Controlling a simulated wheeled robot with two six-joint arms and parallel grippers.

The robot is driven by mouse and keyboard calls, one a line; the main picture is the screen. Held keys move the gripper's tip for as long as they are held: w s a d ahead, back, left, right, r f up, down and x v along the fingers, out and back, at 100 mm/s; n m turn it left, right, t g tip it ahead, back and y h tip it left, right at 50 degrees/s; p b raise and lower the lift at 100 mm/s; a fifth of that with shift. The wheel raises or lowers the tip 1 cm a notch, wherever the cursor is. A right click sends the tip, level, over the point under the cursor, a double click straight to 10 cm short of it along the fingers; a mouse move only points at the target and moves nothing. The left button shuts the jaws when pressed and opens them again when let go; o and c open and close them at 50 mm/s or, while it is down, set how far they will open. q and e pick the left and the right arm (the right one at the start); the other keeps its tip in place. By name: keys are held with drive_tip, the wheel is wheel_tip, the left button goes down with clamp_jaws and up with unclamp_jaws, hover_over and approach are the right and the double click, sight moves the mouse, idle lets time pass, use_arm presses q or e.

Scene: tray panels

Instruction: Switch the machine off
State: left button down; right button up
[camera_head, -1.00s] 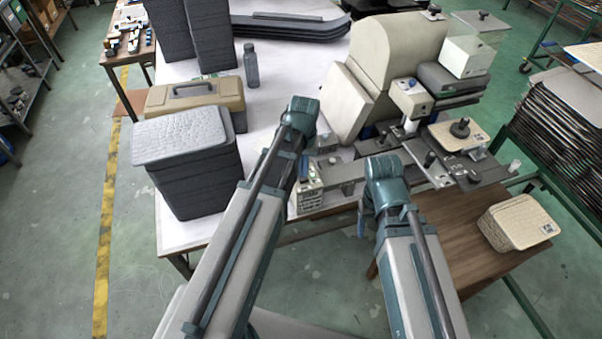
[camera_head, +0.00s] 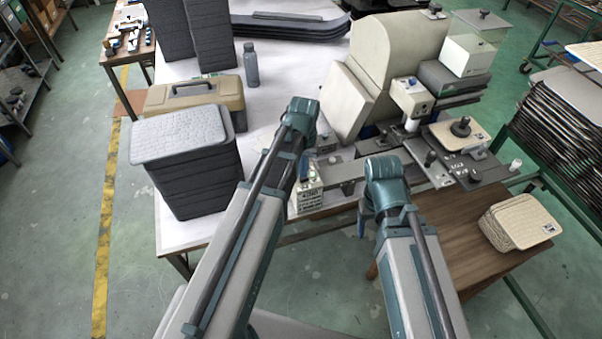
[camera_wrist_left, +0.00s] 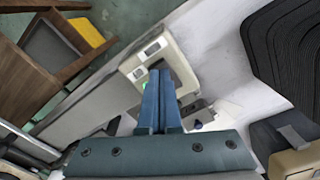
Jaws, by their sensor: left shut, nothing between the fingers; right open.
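The machine (camera_head: 398,62) is a big beige-and-grey unit on the white-topped table, with a grey bar and plates in front. A small pale control box (camera_head: 309,197) with a labelled front stands at its near left end. In the left wrist view the control box (camera_wrist_left: 151,50) shows two small windows or switches on its top, and a bit of green beside my fingers. My left gripper (camera_wrist_left: 159,76) is shut and empty, its tips over or against the box; contact cannot be told. The switch is partly hidden. My right gripper (camera_head: 362,226) is open, mostly hidden behind its arm, near the wooden table.
A stack of dark trays (camera_head: 190,165) and a toolbox (camera_head: 197,98) stand left of my left arm. A grey bottle (camera_head: 251,66) stands behind. A stack of beige panels (camera_head: 518,222) lies on the wooden table (camera_head: 455,235) at right.

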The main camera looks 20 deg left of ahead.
use_arm(q)
drive_tip(key=shift+f+b, duration=0.45)
drive_tip(key=shift+f, duration=0.05)
drive_tip(key=shift+r, duration=0.1)
wheel_tip(320, 180, up, 7)
drive_tip(key=p, duration=0.7)
idle(0.4)
drive_tip(key=shift+s+d, duration=0.1)
drive_tip(key=s+d+f+m+b, duration=0.1)
drive_tip(key=s+d+m, duration=0.1)
drive_tip(key=s+d, duration=0.3)
drive_tip(key=s+d+f+m+y+b, duration=0.1)
drive_tip(key=s+d+f+m, duration=0.1)
drive_tip(key=s+d, duration=0.3)
drive_tip(key=s, duration=0.4)
drive_tip(key=shift+d+m+b, duration=0.15)
drive_tip(key=shift+m+b, duration=0.15)
drive_tip(key=shift+b, duration=0.1)
